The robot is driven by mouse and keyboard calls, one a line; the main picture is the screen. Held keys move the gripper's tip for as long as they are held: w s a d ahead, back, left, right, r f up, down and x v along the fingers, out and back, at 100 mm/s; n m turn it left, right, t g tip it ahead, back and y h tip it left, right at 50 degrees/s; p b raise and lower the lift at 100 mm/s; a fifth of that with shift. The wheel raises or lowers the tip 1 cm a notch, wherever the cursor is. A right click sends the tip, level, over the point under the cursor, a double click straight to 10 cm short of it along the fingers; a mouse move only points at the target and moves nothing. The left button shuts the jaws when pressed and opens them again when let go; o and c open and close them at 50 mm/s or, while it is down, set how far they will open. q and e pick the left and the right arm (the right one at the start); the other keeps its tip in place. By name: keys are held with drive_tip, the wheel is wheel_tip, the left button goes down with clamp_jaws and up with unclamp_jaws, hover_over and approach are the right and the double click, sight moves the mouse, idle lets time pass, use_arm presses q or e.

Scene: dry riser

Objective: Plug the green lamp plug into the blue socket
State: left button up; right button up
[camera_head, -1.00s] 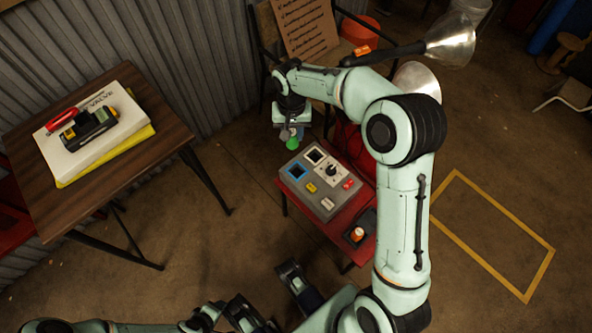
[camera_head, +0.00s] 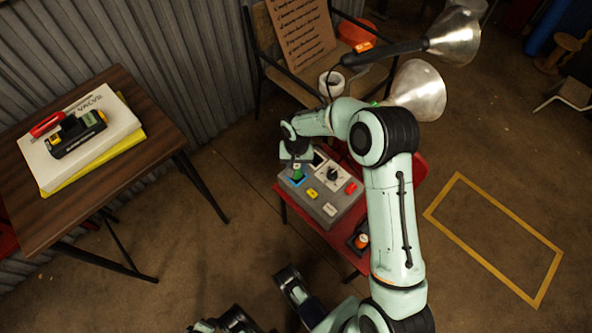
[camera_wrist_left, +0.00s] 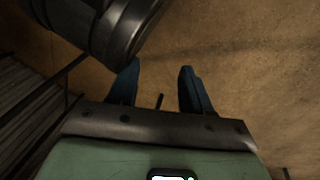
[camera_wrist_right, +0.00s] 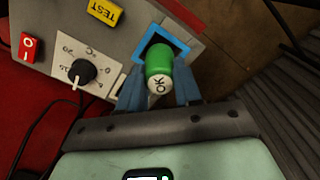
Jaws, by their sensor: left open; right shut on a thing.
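The green lamp plug (camera_head: 298,175) is held in my right gripper (camera_head: 297,166) at the blue-framed socket (camera_head: 289,180) on the grey panel box. In the right wrist view, the fingers (camera_wrist_right: 159,92) are shut around the green plug (camera_wrist_right: 158,62), whose white end reads OK. The plug lies over the blue socket (camera_wrist_right: 183,38) and covers part of its opening; I cannot tell whether it is inside. My left gripper is open and empty in the left wrist view (camera_wrist_left: 158,88), above bare floor.
The grey panel (camera_head: 330,205) has a black dial (camera_head: 333,174), a red switch (camera_head: 351,188) and a yellow TEST label (camera_head: 313,193). It stands on a red table (camera_head: 310,232). A wooden table (camera_head: 150,140) with books is at left. A chair stands behind.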

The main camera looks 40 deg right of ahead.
sight(297, 171)
use_arm(q)
drive_tip(key=shift+s+a+f+g+b, duration=0.15)
drive_tip(key=shift+s+f+g+b, duration=0.2)
drive_tip(key=shift+s+f, duration=0.45)
use_arm(e)
drive_tip(key=shift+f, duration=1.55)
use_arm(q)
drive_tip(key=shift+s, duration=0.1)
use_arm(e)
drive_tip(key=shift+f, duration=0.15)
drive_tip(key=o, duration=1)
use_arm(q)
drive_tip(key=shift+s, duration=0.1)
